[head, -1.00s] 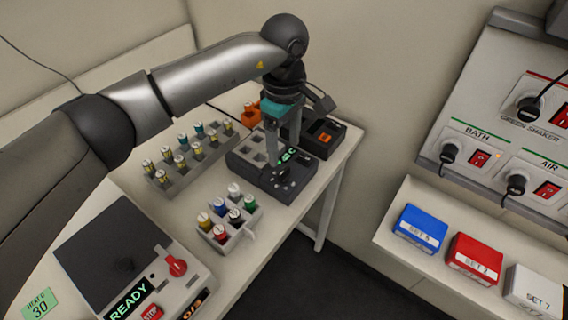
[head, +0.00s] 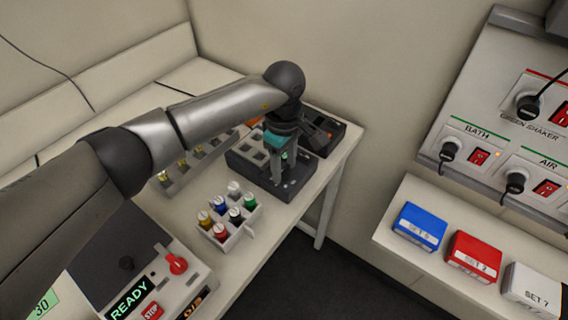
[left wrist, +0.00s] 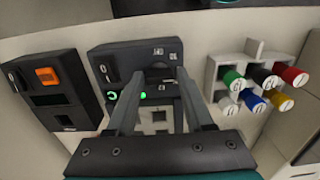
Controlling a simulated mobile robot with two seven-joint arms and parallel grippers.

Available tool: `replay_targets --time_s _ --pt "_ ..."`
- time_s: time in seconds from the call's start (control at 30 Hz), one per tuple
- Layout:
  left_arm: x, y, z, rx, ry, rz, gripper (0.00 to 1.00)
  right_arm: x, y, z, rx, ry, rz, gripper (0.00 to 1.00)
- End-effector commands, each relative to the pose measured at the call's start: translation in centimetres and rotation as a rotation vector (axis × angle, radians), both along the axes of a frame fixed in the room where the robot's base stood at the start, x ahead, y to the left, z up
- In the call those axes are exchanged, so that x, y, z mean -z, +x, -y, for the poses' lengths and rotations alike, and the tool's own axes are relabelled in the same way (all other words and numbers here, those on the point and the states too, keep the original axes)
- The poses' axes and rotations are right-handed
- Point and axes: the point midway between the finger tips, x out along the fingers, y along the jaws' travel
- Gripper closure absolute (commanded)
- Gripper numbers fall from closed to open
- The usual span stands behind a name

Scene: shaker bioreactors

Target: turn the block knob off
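The dark block unit (head: 243,162) stands on the bench, with square wells on top; it also shows in the left wrist view (left wrist: 170,46). Its panel has a green ring-shaped mark and a small lit green light. A dark shape, seemingly the block knob (left wrist: 155,73), lies between my left fingertips; its pointer is unclear. In the head view the fingers hide it. My left gripper (head: 279,178) points down over the panel; its fingers stand apart in the left wrist view (left wrist: 157,76). I cannot tell whether they touch the knob. My right gripper is out of view.
A black unit with an orange switch (left wrist: 47,75) stands beside the block. A rack of coloured-cap vials (head: 228,218) is close in front. A heater with a red knob (head: 177,264) is nearer. A wall panel (head: 490,150) and set boxes are right.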

Motion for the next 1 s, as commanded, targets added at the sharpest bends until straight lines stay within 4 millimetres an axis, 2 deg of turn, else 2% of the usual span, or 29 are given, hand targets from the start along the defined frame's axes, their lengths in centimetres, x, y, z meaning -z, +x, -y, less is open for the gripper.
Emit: replay_targets --time_s 0.07,0.43,0.77,1.0 --pt "-0.02 0.01 0.0 0.0 0.0 0.0 0.58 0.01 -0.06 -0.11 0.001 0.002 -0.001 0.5" --pt "-0.05 0.03 -0.03 -0.001 0.001 0.001 0.99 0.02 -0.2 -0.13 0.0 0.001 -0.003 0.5" --pt "-0.04 0.05 -0.05 -0.014 0.001 0.001 1.0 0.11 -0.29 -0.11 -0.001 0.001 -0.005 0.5" --pt "0.01 0.13 -0.11 -0.108 0.003 0.003 1.0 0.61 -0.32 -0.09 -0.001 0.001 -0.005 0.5"
